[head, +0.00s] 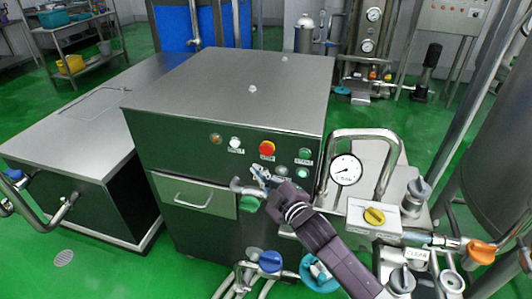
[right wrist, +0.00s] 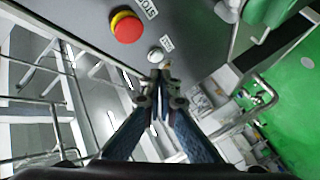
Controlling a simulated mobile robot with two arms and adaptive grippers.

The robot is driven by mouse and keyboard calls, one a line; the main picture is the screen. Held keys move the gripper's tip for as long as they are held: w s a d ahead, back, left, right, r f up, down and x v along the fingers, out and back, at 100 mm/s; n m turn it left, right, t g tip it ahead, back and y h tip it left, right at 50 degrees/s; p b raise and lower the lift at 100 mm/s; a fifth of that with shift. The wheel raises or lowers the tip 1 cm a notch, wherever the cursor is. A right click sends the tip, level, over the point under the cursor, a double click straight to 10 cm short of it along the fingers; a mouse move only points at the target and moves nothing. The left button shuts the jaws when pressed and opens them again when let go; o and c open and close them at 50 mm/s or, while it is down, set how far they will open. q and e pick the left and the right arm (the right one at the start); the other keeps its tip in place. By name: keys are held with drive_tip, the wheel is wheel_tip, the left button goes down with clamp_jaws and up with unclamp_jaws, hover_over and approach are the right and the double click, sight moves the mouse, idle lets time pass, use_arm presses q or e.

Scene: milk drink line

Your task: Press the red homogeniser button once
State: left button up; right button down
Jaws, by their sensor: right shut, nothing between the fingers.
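The red button (head: 267,148), a round red cap on a yellow collar, sits on the front panel of the steel homogeniser cabinet (head: 205,85). It also shows in the right wrist view (right wrist: 126,27), near the top. My right gripper (head: 260,175) is shut and empty in front of the panel, just below the red button in the head view. In the right wrist view its fingertips (right wrist: 163,73) lie below and right of the red button, close to a small pale button (right wrist: 155,55). The red cap is uncovered and apart from the fingers. My left gripper is not in view.
A green button (head: 305,155) and a white light (head: 235,143) flank the red one. A drawer with a handle (head: 193,200) is below left. A pressure gauge (head: 345,169) and bent pipes stand close right of my right arm. Valves and hoses crowd the front.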

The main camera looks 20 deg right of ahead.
sight(260, 150)
drive_tip(key=w+d+b, duration=0.1)
drive_tip(key=w+d, duration=0.2)
drive_tip(key=w, duration=0.2)
drive_tip(key=shift+d, duration=0.25)
drive_tip(key=shift+w+d, duration=0.1)
drive_tip(key=shift+w, duration=0.1)
idle(1.1)
drive_tip(key=shift+w+d, duration=0.15)
drive_tip(key=shift+w, duration=0.1)
drive_tip(key=shift+w+d, duration=0.25)
drive_tip(key=shift+w, duration=0.1)
idle(0.9)
idle(0.4)
drive_tip(key=shift+s+a, duration=0.5)
drive_tip(key=shift+s, duration=0.25)
drive_tip(key=shift+p, duration=0.3)
